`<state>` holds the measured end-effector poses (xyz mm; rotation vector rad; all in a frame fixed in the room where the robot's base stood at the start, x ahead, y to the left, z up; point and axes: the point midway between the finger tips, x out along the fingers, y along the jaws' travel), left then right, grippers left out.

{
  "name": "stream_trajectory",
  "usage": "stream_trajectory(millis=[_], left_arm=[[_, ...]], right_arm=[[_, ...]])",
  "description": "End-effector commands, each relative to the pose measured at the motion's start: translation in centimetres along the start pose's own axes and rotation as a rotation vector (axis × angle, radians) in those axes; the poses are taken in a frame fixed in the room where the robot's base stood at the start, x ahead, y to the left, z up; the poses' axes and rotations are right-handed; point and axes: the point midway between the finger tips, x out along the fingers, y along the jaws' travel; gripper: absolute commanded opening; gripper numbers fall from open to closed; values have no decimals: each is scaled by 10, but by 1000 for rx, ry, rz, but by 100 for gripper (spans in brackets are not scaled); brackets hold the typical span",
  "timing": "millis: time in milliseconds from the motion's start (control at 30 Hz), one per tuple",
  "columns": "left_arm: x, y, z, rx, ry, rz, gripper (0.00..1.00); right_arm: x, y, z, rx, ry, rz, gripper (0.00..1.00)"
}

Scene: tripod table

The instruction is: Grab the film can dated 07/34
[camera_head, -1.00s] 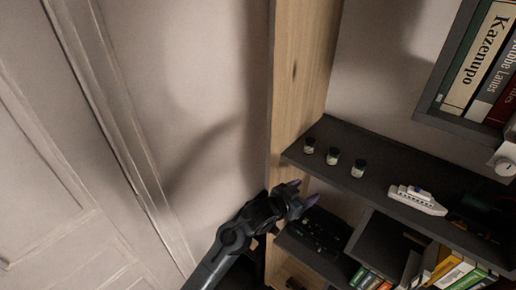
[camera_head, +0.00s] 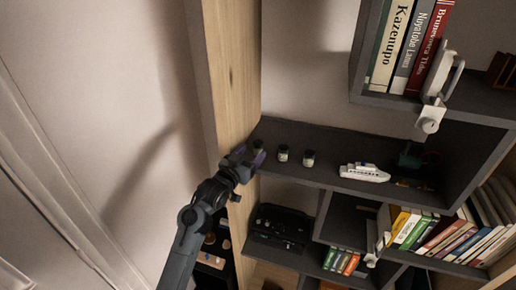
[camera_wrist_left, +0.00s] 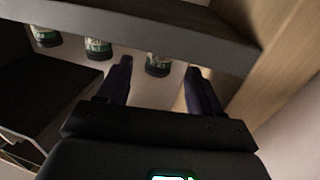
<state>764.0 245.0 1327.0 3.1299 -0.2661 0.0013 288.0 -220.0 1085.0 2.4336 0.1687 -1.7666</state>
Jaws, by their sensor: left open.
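Three small dark film cans with pale labels stand in a row on the dark shelf: a left can (camera_head: 257,145), a middle can (camera_head: 283,154) and a right can (camera_head: 308,159). The dates are too small to read. My left gripper (camera_head: 246,158) is open at the shelf's left front edge, partly in front of the left can. In the left wrist view, one can (camera_wrist_left: 158,64) shows between and beyond the open fingers (camera_wrist_left: 160,80). The other cans (camera_wrist_left: 98,47) and (camera_wrist_left: 45,37) are off to the left. My right gripper is out of view.
A white toy ship (camera_head: 364,173) lies on the same shelf (camera_head: 330,143), right of the cans. A wooden side panel (camera_head: 232,80) stands close at the left. Books (camera_head: 415,45) stand above and more books (camera_head: 450,235) below.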

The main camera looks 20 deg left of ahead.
Motion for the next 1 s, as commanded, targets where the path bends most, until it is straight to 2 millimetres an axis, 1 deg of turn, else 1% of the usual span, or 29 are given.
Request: stream_trajectory(millis=[167,333,500,633,900,933,1000], left_arm=[[10,1,-4,-1,-1,0,66],[30,2,-8,-1,0,1,66],[45,2,-5,-1,-1,1,66],[51,1,-5,0,-1,0,66],[52,1,-4,0,-1,0,66],[52,1,-4,0,-1,0,62],[52,1,-4,0,-1,0,52]], right_arm=[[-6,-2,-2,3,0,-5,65],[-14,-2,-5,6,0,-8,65],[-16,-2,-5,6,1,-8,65],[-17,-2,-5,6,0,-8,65],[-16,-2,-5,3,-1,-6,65],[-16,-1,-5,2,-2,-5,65],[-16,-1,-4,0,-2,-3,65]])
